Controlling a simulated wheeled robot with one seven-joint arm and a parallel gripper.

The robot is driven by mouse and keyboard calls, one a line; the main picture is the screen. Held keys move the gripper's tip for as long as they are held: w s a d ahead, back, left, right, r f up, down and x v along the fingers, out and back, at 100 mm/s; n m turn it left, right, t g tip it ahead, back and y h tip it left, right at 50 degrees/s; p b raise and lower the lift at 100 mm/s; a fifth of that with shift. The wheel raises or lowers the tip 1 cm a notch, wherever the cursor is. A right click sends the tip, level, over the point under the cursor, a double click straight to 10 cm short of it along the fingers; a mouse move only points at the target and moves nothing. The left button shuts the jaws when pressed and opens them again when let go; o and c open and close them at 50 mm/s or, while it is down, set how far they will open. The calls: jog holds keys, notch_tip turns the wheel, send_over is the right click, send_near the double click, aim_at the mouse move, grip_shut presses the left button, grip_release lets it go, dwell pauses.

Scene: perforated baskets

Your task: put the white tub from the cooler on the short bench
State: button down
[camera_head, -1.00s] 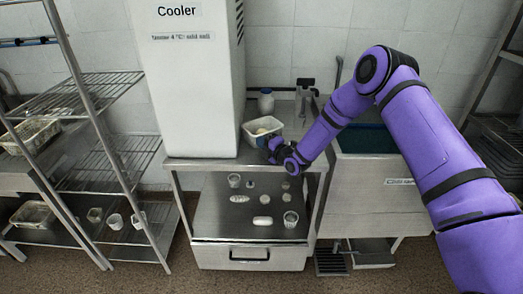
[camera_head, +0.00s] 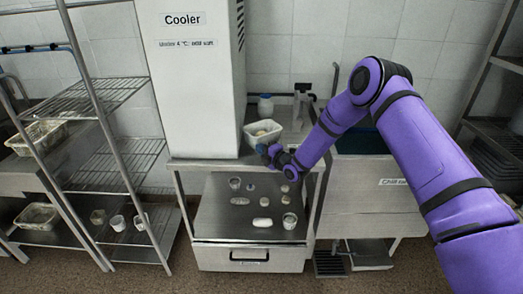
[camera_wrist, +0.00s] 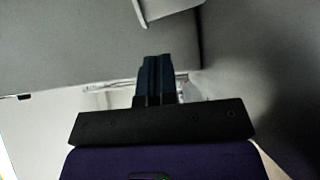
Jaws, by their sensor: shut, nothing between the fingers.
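The cooler (camera_head: 196,85) is a tall white box with its name on the front, standing on a steel unit. On the unit's lower surface (camera_head: 215,222) lie several small pale containers, among them a white cup-like tub (camera_head: 289,221) at the front right and another (camera_head: 235,183) at the back left. I cannot tell which is the task's white tub. My gripper (camera_head: 266,154) is beside the right front edge of the cooler, above these containers and just below a white basket (camera_head: 250,135). In the wrist view my gripper's fingers (camera_wrist: 155,62) are together and empty. I cannot tell which surface is the short bench.
A wire shelf rack (camera_head: 105,90) stands at the left, with small tubs on its low level. Baskets (camera_head: 38,216) sit behind it. A steel chest (camera_head: 375,195) is right of the unit, partly behind my arm.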

jog(key=shift+v, duration=1)
jog(key=v, duration=0.7)
jog(key=shift+s+d, duration=0.25)
jog(key=shift+d, duration=0.1)
